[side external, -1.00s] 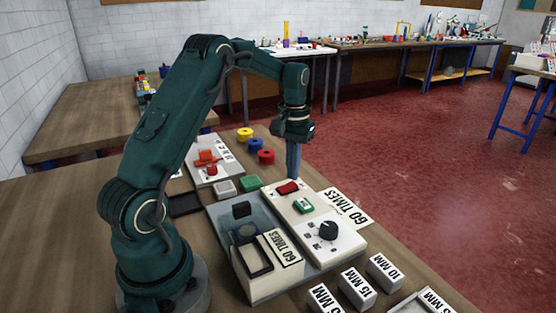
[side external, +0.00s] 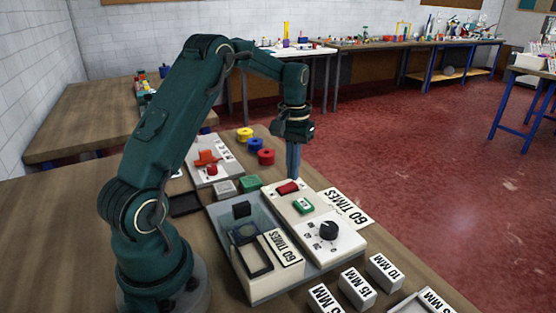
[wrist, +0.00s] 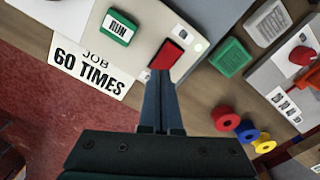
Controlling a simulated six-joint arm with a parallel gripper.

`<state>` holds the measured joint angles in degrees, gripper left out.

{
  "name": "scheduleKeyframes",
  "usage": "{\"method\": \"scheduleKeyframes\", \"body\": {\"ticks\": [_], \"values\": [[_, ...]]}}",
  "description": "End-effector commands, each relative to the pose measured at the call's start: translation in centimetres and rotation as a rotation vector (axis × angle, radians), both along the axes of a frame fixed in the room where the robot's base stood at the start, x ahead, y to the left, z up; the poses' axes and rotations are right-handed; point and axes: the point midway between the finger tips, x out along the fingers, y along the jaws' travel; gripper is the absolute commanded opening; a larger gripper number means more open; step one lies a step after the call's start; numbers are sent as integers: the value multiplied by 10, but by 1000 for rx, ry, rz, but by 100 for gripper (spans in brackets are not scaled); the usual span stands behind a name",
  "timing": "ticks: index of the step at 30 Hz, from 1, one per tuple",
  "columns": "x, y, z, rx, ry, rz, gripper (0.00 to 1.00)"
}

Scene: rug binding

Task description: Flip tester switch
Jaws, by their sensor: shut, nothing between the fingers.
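The tester (side external: 268,262) is a grey and white unit on the wooden bench. Its white panel carries a red rocker switch (side external: 288,187), a green RUN button (side external: 303,206) and a black dial (side external: 328,230). My gripper (side external: 293,176) points down at the panel's far end, beside the red switch. In the wrist view the shut, empty fingertips (wrist: 161,76) are at the near edge of the red switch (wrist: 166,55), and I cannot tell whether they touch it. The green RUN button also shows in the wrist view (wrist: 118,28).
A "JOB 60 TIMES" card (wrist: 88,66) lies beside the panel. Yellow, blue and red spools (side external: 265,157) and green and grey blocks (side external: 250,182) sit behind the tester. White blocks marked in MM (side external: 357,288) stand in front. Another white panel (side external: 212,165) lies further back.

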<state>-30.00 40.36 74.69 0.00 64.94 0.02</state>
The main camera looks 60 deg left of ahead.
Motion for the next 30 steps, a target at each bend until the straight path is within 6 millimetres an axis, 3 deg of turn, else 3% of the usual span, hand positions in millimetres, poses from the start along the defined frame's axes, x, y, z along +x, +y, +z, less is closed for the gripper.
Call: {"method": "scheduleKeyframes", "body": {"ticks": [30], "values": [[0,0,-15,-1,2,0,0]]}}
